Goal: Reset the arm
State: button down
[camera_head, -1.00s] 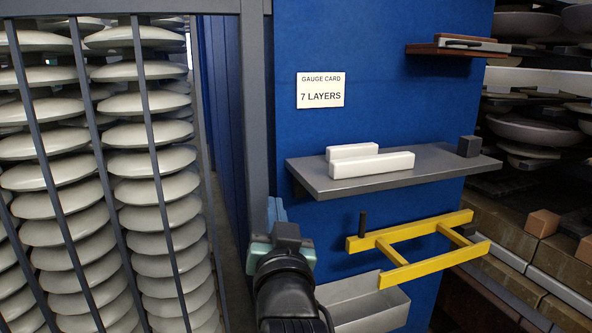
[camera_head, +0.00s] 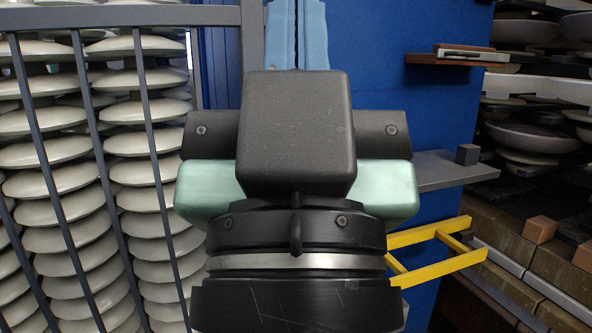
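My gripper (camera_head: 298,38) fills the middle of the view, seen from behind, with its black and mint-green body close to the camera. Its two light-blue fingers point up past the top edge. They stand side by side with only a thin line between them, and I see nothing held. The fingertips are cut off by the frame.
The grey shelf (camera_head: 447,170) carries a small dark block (camera_head: 468,154) at its right end. A yellow frame (camera_head: 440,262) juts out below. Caged insulator stacks (camera_head: 145,158) stand left; loaded racks (camera_head: 530,137) stand right. My gripper hides the gauge card and white bars.

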notch_tip(320, 180, up, 21)
jog(key=p, duration=1.8)
jog(key=shift+r+p, duration=0.2)
jog(key=shift+p, duration=0.15)
jog(key=shift+w, duration=0.1)
